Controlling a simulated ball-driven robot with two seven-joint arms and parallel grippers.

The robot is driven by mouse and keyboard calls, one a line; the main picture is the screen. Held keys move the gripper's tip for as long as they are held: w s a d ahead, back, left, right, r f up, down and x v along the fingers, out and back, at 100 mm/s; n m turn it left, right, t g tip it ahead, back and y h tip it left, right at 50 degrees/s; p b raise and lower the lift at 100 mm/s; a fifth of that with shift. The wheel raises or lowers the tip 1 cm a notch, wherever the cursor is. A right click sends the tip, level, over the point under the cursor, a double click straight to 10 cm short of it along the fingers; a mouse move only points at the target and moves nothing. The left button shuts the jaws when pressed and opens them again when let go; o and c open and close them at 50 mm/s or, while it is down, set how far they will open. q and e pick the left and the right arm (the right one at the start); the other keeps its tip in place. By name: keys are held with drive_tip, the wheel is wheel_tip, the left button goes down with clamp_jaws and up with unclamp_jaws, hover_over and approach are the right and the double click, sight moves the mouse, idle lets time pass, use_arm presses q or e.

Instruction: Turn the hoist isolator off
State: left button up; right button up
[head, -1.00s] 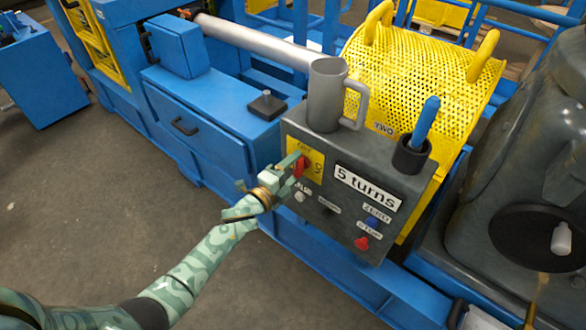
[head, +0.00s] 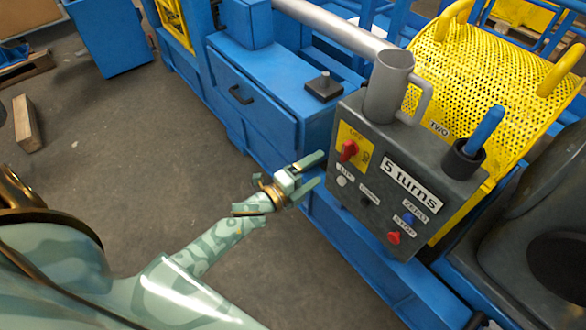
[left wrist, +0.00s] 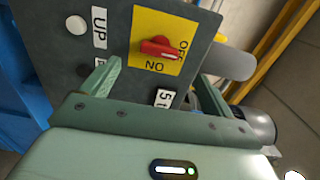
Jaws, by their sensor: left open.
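The isolator is a red rotary knob (head: 348,150) on a yellow plate (head: 362,142), on the grey control box (head: 385,190). It also shows in the left wrist view, as a red knob (left wrist: 161,49). There its handle lies along the line toward the label at the plate's right edge, with the ON label below it. That right-edge label is the OFF label at the plate's top in the head view. My left gripper (head: 318,168) is open and empty, left of the box and apart from the knob. In the left wrist view its fingers frame the plate. My right gripper is out of view.
The box also carries a "5 turns" sign (head: 411,184), a blue button (head: 408,217), a red STOP button (head: 394,238), a grey mug-shaped part (head: 388,88) and a blue handle in a black cup (head: 486,130). Yellow mesh guard (head: 460,75) stands behind.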

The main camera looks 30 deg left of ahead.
use_arm(q)
drive_tip(key=v, duration=0.6)
drive_tip(key=shift+s+p, duration=0.3)
drive_tip(key=shift+p, duration=0.05)
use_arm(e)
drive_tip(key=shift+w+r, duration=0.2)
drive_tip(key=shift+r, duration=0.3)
use_arm(q)
drive_tip(key=shift+a+f, duration=0.1)
